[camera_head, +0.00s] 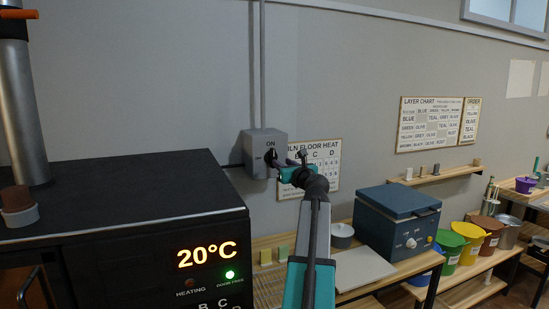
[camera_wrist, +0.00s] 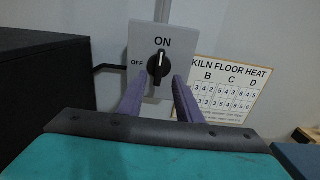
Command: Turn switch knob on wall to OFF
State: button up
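The grey switch box (camera_head: 256,141) is on the wall behind the black kiln, with a conduit rising from its top. It also fills the upper middle of the wrist view (camera_wrist: 143,43). Its black knob (camera_wrist: 158,66) has a white mark pointing up to the ON label; the OFF label is to the left. My gripper (camera_wrist: 159,79) is open, with its two purple fingers apart and pointing toward the knob, one on each side of its lower part. Contact cannot be told. In the head view my gripper (camera_head: 281,159) is at the box's front and partly hides the knob.
The black kiln (camera_head: 110,190) stands left, its display reading 20°C with a green light. A floor heat chart (camera_head: 326,165) hangs right of the switch. A blue box-shaped device (camera_head: 398,220) and colored buckets (camera_head: 450,243) stand on benches to the right.

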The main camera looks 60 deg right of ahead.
aim_at(274, 157)
jog(key=shift+p+x, duration=1.1)
jog(key=shift+x, duration=3.55)
grip_shut()
